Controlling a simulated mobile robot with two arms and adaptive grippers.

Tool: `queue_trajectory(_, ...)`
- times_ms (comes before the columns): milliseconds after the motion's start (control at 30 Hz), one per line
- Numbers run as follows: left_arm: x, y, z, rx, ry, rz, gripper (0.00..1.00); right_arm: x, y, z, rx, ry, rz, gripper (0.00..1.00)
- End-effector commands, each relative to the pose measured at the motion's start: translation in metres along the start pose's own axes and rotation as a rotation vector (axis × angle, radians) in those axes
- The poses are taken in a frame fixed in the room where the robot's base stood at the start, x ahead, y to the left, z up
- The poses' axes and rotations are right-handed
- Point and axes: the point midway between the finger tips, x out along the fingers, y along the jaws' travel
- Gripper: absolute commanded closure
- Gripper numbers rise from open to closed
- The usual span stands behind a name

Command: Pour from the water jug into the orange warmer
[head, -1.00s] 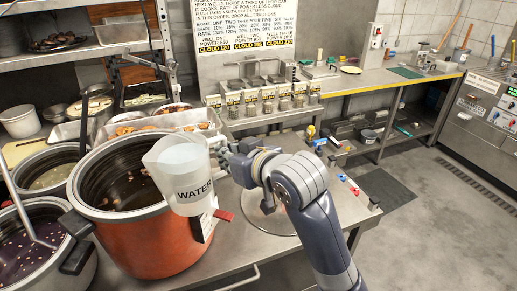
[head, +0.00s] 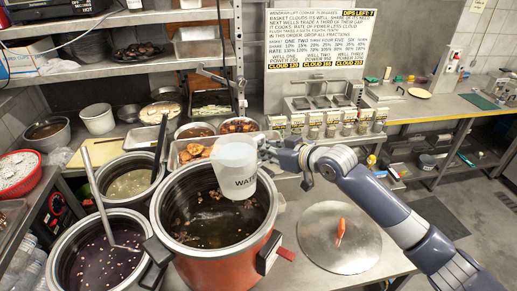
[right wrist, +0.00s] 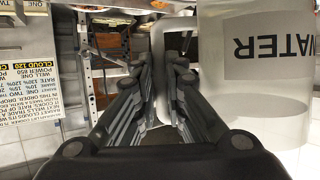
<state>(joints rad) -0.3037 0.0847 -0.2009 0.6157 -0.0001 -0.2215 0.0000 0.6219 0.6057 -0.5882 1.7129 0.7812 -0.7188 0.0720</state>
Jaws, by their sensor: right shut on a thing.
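The translucent white water jug (head: 236,162), labelled WATER, is held roughly upright above the back right part of the orange warmer (head: 212,270). The warmer is open, with dark liquid and floating bits inside. My right gripper (head: 270,150) is shut on the jug's handle at the jug's right side. In the right wrist view the jug (right wrist: 265,100) fills the right side, upside down in the picture, and its handle (right wrist: 163,80) passes between my fingers (right wrist: 160,75). I see no stream of water, and the water level is unclear. My left gripper is out of view.
A round metal lid (head: 325,255) with an orange handle lies right of the warmer. Pots of purple soup (head: 90,265) and pale soup (head: 128,185) stand to its left. A tray of food (head: 190,150) sits behind. Floor at the right is open.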

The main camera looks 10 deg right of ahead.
Motion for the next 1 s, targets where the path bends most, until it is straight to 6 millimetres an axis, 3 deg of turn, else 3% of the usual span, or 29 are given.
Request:
queue_trajectory(33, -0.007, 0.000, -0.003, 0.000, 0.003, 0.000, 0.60, -0.003, 0.005, -0.010, 0.004, 0.012, 0.003, 1.00)
queue_trajectory(700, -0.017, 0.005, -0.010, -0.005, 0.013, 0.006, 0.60, -0.004, 0.011, -0.011, 0.010, 0.013, 0.012, 1.00)
queue_trajectory(1000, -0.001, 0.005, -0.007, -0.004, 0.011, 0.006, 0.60, 0.008, 0.011, 0.018, 0.009, 0.013, 0.012, 1.00)
